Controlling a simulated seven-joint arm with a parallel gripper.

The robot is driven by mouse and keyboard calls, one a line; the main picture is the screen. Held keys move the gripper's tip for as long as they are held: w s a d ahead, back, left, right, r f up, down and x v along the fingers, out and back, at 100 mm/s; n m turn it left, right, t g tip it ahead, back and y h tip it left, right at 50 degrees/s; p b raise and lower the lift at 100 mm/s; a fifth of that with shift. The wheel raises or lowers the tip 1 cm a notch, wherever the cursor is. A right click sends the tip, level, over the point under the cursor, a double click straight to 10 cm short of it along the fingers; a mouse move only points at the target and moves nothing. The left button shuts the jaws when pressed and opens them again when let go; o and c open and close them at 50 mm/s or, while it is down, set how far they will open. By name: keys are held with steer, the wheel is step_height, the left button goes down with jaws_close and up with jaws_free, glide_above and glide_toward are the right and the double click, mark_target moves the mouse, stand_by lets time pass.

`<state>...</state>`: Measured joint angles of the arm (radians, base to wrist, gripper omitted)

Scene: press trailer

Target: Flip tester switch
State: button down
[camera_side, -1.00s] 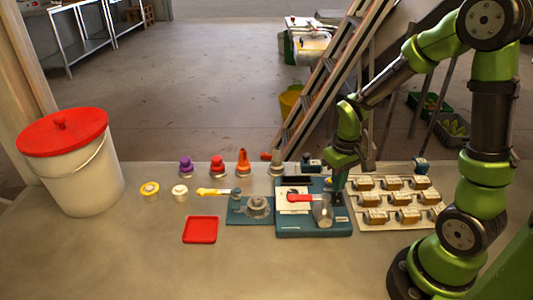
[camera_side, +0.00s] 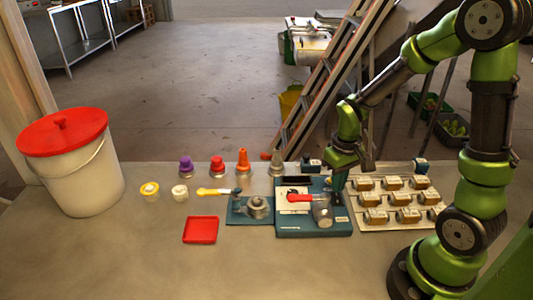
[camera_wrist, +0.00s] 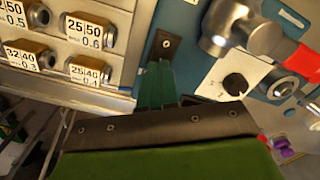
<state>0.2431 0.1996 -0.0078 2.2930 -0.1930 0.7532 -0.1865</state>
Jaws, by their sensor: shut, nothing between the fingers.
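The tester is a blue-teal box (camera_side: 290,228) with a white panel and a red-handled lever, standing on the bench in the side view. A black knob (camera_wrist: 235,83) sits on a white panel to the right. My gripper (camera_wrist: 155,85) is shut and empty, its green fingertips just below the switch in the picture. I cannot tell whether they touch it. In the side view my gripper (camera_side: 339,188) points down over the tester's right edge and hides part of it.
A rack of labelled metal parts (camera_side: 398,226) stands close to the tester's right. A round fitting on a teal base (camera_side: 240,216) is close on its left. A red tray (camera_side: 201,230) and a white bucket with red lid (camera_side: 80,180) are farther left. The front bench is clear.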

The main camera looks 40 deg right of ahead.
steer(key=shift+f, duration=0.85)
stand_by(0.3)
steer(key=shift+r, duration=3.55)
steer(key=s+a+r+t+y, duration=0.1)
steer(key=s+a+r+t, duration=0.1)
steer(key=a+r, duration=0.3)
steer(key=s+a+r+m+t+y, duration=0.1)
steer(key=s+a+r+t, duration=0.2)
steer(key=a+r+t, duration=0.2)
step_height(320, 180, up, 4)
steer(key=shift+s+a+f, duration=0.15)
steer(key=shift+a, duration=0.2)
